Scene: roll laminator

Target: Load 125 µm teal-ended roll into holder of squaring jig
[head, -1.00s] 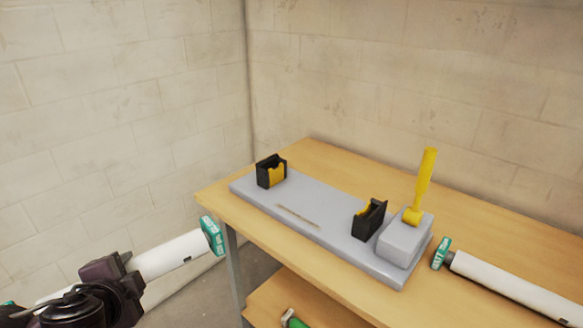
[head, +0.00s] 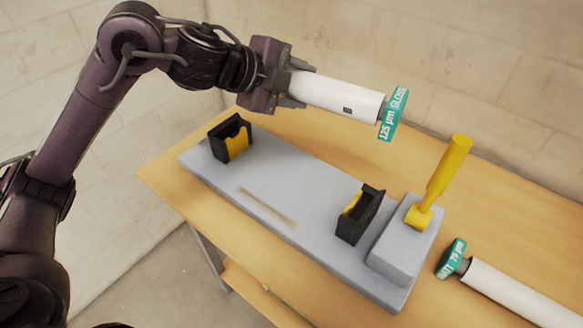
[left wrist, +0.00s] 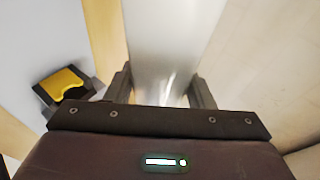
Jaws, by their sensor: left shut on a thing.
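My left gripper (head: 286,84) is shut on a white roll (head: 335,93) with a teal end cap (head: 394,115) reading 125 µm GLOSS. It holds the roll in the air above and behind the squaring jig (head: 310,215). The roll also shows pale and blurred in the left wrist view (left wrist: 170,50). The jig is a grey plate with two black holder brackets with yellow inserts, one at left (head: 222,142) and one at right (head: 352,226). Both brackets are empty. The left bracket also shows in the left wrist view (left wrist: 64,86). My right gripper is not in view.
A grey block (head: 398,250) with an upright yellow lever (head: 448,170) stands at the jig's right end. Another white roll (head: 505,290) with a teal end cap lies on the wooden table (head: 160,185) at right. Walls stand behind.

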